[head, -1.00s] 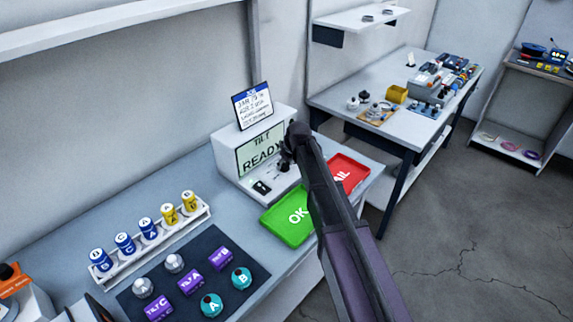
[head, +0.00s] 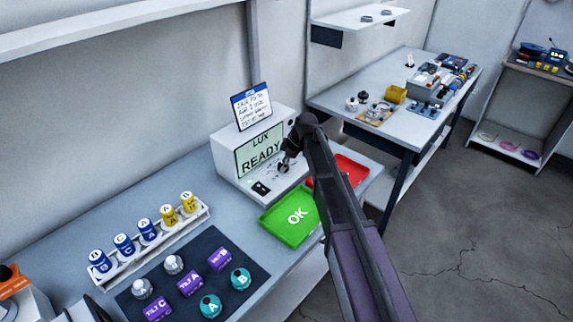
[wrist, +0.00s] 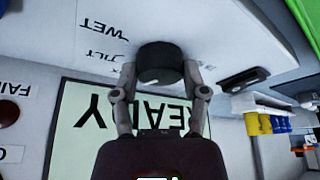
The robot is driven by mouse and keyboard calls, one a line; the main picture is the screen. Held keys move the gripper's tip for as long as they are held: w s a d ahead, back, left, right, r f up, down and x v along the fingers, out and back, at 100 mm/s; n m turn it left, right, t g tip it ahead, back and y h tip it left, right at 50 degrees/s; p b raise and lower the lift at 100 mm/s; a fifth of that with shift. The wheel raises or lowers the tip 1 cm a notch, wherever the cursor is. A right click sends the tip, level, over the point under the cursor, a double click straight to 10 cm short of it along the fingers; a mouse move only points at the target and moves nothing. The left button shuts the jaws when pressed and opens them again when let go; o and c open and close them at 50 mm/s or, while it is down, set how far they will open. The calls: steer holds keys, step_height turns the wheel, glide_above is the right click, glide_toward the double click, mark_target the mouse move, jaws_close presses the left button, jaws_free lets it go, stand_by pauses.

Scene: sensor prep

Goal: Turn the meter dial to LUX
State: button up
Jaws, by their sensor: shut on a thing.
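The white meter (head: 226,160) stands on the bench against the wall, and its green screen (head: 260,152) reads "LUX READY". The black round dial (wrist: 160,60) is on the meter's sloping panel, with "WET" and "TILT" labels beside it, upside down in the wrist view. A short light mark shows on the dial's edge nearest the screen. My gripper (wrist: 161,74) has its two fingers closed on opposite sides of the dial. In the head view my gripper (head: 287,163) is at the panel, and the dial is mostly hidden by it.
A green OK tray (head: 283,222) and a red tray (head: 352,170), partly behind my arm, lie right of the meter. A rack (head: 160,240) of labelled cans and a dark mat (head: 225,283) with sensors are at the left. A note card (head: 251,106) stands on the meter.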

steer(key=shift+s+a+n, duration=0.15)
steer(key=shift+n, duration=0.15)
steer(key=o, duration=1.1)
steer(key=shift+a, duration=0.1)
steer(key=shift+o, duration=0.2)
steer(key=shift+r, duration=0.1)
